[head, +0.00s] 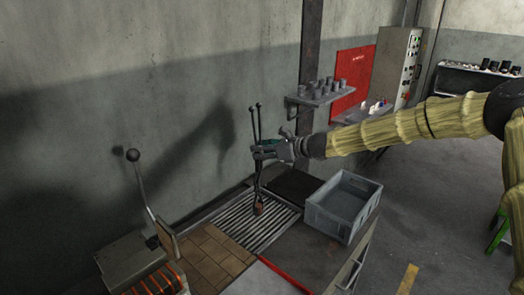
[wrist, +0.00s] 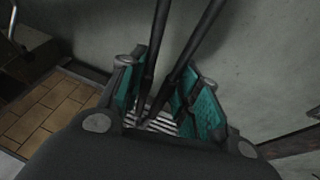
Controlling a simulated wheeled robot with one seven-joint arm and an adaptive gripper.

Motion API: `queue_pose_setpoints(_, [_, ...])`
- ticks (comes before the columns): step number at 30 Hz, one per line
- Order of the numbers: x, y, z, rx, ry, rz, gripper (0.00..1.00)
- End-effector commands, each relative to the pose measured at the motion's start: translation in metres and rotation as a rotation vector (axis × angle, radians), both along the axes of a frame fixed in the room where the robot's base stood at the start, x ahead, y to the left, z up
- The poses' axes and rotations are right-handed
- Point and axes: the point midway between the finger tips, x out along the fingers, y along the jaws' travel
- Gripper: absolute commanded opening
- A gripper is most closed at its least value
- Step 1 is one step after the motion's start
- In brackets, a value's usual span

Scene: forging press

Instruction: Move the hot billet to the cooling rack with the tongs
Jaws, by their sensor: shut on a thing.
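My gripper (head: 265,149) is shut on the tongs (head: 257,183), which hang nearly upright with their two ball-ended handles pointing up. In the wrist view, the dark tong arms (wrist: 160,62) pass between the teal pads of my gripper (wrist: 165,100). A small brownish billet (head: 258,209) is at the lower end of the tongs, over the slatted cooling rack (head: 282,219). I cannot tell whether the billet touches the slats. The rack's slats also show below the fingers in the wrist view (wrist: 163,124). The billet is hidden in the wrist view.
A grey crate (head: 325,226) stands right of the rack. A brick-tiled surface (head: 208,250) and a box with glowing orange bars (head: 154,281) and a lever (head: 142,190) are at left. A wall shelf (head: 318,98) with several grey cylinders is behind.

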Motion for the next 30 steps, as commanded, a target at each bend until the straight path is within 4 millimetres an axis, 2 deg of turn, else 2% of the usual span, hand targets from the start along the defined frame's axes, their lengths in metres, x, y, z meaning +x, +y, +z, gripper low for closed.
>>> queue_pose_setpoints(30, [0.000,0.000,-0.008,0.002,-0.002,0.000,0.00])
